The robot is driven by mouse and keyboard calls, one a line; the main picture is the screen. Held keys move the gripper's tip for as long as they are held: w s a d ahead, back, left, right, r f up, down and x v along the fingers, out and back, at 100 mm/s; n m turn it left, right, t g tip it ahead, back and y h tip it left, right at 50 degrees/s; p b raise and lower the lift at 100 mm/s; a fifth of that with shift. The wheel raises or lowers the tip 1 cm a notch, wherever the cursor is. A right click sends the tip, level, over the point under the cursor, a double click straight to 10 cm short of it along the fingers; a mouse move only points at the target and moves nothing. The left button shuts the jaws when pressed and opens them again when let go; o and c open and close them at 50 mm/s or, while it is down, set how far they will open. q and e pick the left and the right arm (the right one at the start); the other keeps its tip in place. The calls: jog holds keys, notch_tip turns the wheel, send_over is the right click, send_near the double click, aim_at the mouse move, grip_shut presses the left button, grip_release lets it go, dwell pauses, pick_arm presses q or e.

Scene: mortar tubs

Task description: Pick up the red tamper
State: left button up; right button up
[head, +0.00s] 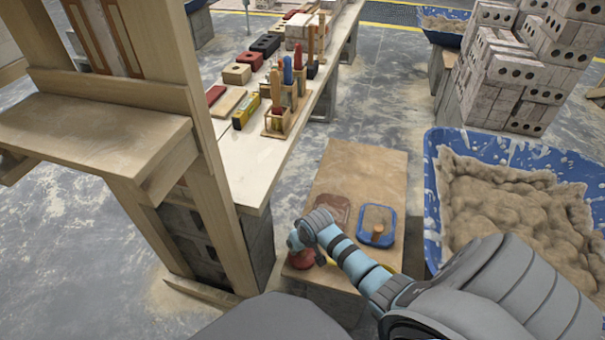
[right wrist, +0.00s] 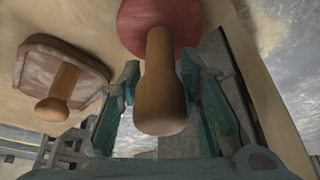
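The red tamper has a round red base and a wooden handle. In the right wrist view the tamper (right wrist: 160,20) has its handle pointing towards the camera, between the two fingers of my right gripper (right wrist: 160,78). In the head view the red base (head: 301,260) rests on a wooden board (head: 358,170), under my right gripper (head: 303,246), which hides the handle. My left gripper is not in view.
A brown float (head: 332,205) and a blue-rimmed float (head: 377,226) lie close by on the board. A blue tub of mortar (head: 433,185) stands to the right. A long bench (head: 250,160) with tools and bricks and a wooden frame (head: 205,140) stand left.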

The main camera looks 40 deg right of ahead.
grip_shut()
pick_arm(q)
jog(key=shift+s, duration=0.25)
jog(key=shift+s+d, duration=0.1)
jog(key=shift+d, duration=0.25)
pick_arm(e)
notch_tip(320, 180, up, 10)
jog(key=p, duration=0.6)
jog(key=shift+w+f, duration=0.1)
pick_arm(q)
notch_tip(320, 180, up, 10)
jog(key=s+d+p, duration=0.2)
jog(key=p, duration=0.2)
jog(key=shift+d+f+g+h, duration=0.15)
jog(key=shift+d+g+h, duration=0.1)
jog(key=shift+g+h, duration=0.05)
pick_arm(e)
notch_tip(320, 180, up, 10)
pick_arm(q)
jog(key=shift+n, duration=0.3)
